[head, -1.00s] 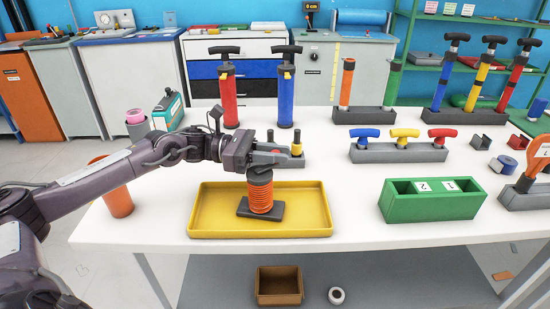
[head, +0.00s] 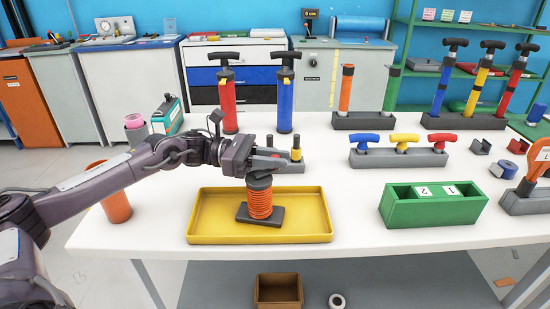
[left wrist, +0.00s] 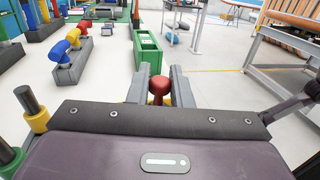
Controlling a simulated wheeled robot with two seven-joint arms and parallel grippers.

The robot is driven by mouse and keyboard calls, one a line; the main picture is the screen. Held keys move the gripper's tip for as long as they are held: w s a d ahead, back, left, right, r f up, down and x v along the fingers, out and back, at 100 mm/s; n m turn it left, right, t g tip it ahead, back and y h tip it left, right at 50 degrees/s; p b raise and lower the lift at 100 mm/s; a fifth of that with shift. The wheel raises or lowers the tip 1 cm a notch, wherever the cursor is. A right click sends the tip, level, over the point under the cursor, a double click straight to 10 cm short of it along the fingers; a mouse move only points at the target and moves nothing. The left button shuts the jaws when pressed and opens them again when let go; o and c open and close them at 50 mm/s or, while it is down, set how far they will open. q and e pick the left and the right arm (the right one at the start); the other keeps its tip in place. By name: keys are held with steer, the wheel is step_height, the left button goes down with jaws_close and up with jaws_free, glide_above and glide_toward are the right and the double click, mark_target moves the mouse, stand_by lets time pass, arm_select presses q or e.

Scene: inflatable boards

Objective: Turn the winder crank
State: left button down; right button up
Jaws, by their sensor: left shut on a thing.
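The winder (head: 259,200) is an upright spool wound with orange cord on a dark base, standing in a yellow tray (head: 205,232). My left gripper (head: 272,162) is directly above the spool, its fingers level and pointing right. In the left wrist view a red knob (left wrist: 159,86), apparently the crank handle, sits between the two grey fingers of the left gripper (left wrist: 160,92), which are shut on it. The gripper hides most of the crank in the head view. My right gripper is in neither view.
Behind the gripper stand a grey block with pegs (head: 296,155) and red (head: 228,98) and blue (head: 285,98) pumps. An orange cup (head: 117,207) is under my left arm. A green box (head: 432,210) stands right of the tray, with clear table between.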

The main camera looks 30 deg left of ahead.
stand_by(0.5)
arm_select(q)
steer(key=c, duration=1.4)
jaws_free()
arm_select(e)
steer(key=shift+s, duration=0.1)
